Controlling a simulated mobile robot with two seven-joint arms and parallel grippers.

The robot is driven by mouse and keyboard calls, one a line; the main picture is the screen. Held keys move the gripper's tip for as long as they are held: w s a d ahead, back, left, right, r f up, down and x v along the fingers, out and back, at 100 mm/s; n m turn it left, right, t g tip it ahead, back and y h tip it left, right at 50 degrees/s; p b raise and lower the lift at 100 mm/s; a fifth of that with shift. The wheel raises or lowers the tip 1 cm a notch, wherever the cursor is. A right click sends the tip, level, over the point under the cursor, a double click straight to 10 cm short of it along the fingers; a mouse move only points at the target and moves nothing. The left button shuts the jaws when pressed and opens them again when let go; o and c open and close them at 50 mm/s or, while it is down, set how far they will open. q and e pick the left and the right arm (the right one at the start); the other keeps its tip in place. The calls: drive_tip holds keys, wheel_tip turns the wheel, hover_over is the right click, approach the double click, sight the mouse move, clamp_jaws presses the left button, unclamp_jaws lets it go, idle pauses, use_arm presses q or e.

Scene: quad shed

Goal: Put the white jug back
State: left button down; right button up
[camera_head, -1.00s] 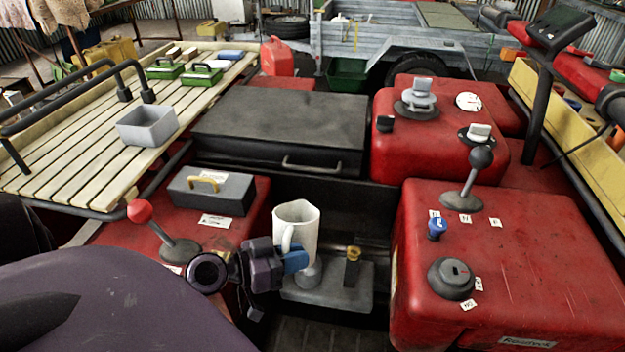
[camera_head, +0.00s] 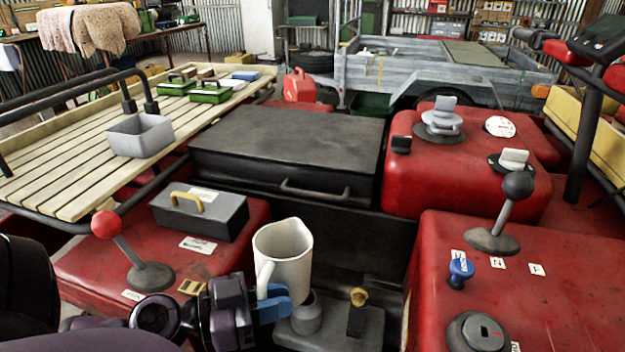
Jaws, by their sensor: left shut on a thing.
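The white jug (camera_head: 286,251) is upright near the bottom middle, its open mouth facing up and its handle toward the left. My left gripper (camera_head: 272,303) is shut on the jug at its handle side, low down; its blue fingers partly hide the lower part. My right gripper is out of view.
A red-knobbed lever (camera_head: 106,224) and a grey box with a yellow handle (camera_head: 200,210) stand left of the jug. A black lidded box (camera_head: 288,140) lies behind. A black-knobbed lever (camera_head: 518,186) rises at right. A slatted rack (camera_head: 80,160) holds a grey bin (camera_head: 141,135).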

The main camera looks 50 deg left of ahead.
use_arm(q)
drive_tip(key=shift+s+d+m+t, duration=0.15)
drive_tip(key=shift+m+t, duration=0.15)
drive_tip(key=shift+m, duration=0.2)
